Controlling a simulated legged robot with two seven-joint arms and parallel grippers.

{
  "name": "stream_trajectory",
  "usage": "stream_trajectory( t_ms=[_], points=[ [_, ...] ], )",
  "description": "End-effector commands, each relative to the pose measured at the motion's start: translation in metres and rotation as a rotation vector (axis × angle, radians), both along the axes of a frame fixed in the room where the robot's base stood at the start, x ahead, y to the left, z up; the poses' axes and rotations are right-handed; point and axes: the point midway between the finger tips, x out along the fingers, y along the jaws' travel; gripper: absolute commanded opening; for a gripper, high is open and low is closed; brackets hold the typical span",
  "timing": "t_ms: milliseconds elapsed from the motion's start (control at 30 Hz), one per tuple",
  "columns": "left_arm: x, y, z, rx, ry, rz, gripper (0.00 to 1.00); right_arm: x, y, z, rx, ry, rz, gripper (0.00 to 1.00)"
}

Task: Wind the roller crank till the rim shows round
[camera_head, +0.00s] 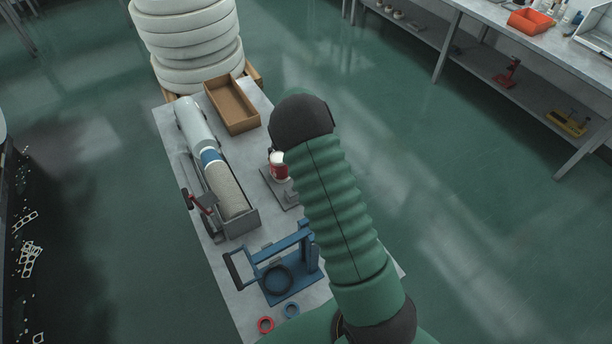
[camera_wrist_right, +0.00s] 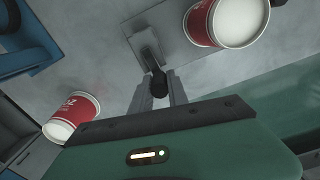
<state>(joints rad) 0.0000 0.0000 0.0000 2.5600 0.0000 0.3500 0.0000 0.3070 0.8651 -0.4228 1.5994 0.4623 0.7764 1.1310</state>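The roller's grey base plate (camera_wrist_right: 185,50) lies on the table, with a grey crank arm (camera_wrist_right: 146,42) ending in a black knob (camera_wrist_right: 157,84). My right gripper (camera_wrist_right: 159,88) has its two fingers on either side of the knob and appears shut on it. A red and white cup (camera_wrist_right: 228,22) is at the roller, its pale round end facing the camera; the rim's shape is not clear. In the head view, the cup (camera_head: 279,169) and base (camera_head: 283,190) show left of my green right arm, which hides the right gripper. My left gripper is not in view.
A second red and white cup (camera_wrist_right: 72,115) is at lower left in the wrist view. On the table are a blue press (camera_head: 290,278), a paper roll in a grey trough (camera_head: 228,190), a brown box (camera_head: 233,105), and red (camera_head: 265,325) and blue rings (camera_head: 291,310).

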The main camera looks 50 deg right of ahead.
Motion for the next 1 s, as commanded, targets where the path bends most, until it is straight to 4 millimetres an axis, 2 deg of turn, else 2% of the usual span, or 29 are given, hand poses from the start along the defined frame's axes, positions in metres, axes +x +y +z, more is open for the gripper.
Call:
stream_trajectory(
  t_ms=[33,167,433,567,667,1000],
  points=[
    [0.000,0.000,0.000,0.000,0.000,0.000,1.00,0.000,0.001,0.000,0.001,0.000,0.001,0.26],
    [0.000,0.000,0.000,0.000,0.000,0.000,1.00,0.000,0.001,0.000,0.001,0.000,0.001,0.41],
    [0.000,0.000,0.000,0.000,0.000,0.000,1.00,0.000,0.000,0.000,0.001,0.000,0.001,0.41],
    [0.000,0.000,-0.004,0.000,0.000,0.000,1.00,0.001,0.000,0.010,0.000,-0.001,0.001,0.41],
    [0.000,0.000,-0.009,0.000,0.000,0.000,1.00,0.001,0.000,0.030,-0.001,-0.005,0.003,0.41],
    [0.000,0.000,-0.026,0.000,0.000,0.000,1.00,0.002,-0.001,0.129,-0.001,-0.004,0.002,0.41]
  ],
)
